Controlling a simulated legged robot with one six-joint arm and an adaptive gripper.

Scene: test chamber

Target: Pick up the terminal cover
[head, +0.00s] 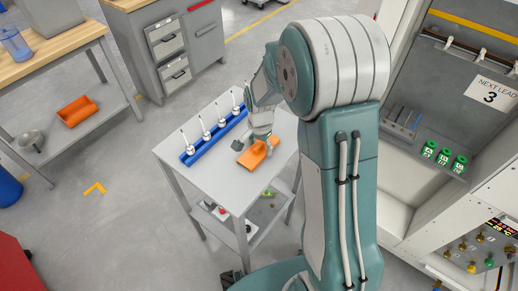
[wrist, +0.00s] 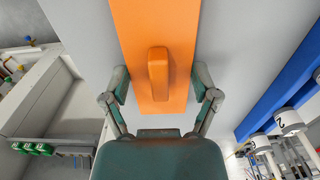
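The orange terminal cover (head: 260,154) lies on the grey top of the small table (head: 222,182), near its right side. In the wrist view the cover (wrist: 182,35) is a flat orange plate with a raised orange grip (wrist: 158,73) in its middle. My gripper (head: 262,136) is at the cover, at the end of my arm reaching down. In the wrist view my gripper (wrist: 160,84) is open, with one finger on each side of the raised grip and clear gaps between. I cannot tell how high the fingertips are above the plate.
A blue rack (head: 216,137) with several white upright pieces stands along the table's far left edge. An orange tray (head: 77,110) lies on a left bench shelf. A grey cabinet (head: 180,50) stands behind. A panel with several green-labelled items (head: 444,157) is on the right.

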